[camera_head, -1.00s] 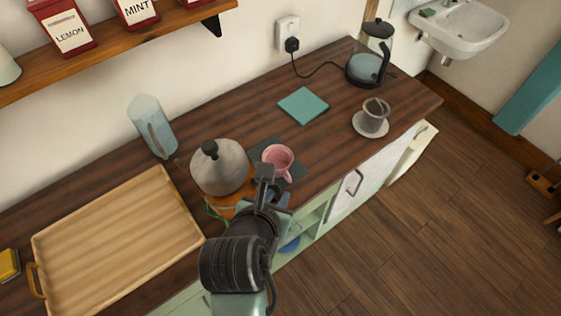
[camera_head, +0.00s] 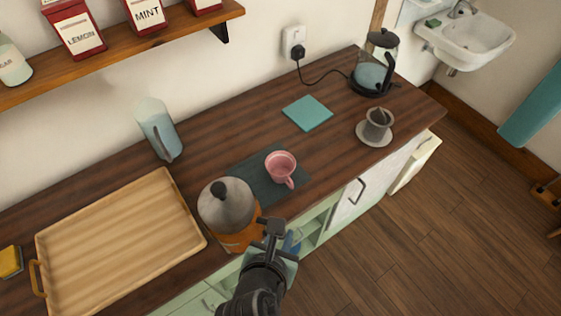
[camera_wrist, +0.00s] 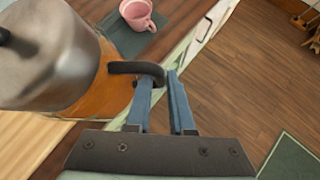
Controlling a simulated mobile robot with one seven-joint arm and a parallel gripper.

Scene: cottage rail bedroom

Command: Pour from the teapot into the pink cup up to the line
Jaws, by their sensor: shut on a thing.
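The teapot has an orange body (camera_head: 238,240) and a domed grey lid (camera_head: 226,203) with a black knob. It is near the counter's front edge, roughly upright; I cannot tell whether its base touches the counter. My gripper (camera_head: 268,232) is at its right side. In the wrist view my gripper (camera_wrist: 160,82) is shut on the teapot's black handle (camera_wrist: 132,67). The pink cup (camera_head: 281,165) stands upright on a dark mat (camera_head: 247,178), to the right of and behind the teapot, apart from it. The cup's line and the teapot's spout cannot be made out.
A wooden tray (camera_head: 120,243) lies at left, with a clear jug (camera_head: 158,130) behind it. A teal square (camera_head: 307,113), a grey cup (camera_head: 376,125) on a saucer and a glass kettle (camera_head: 374,68) are at right. A shelf (camera_head: 120,50) overhangs the back left. Dark counter between is clear.

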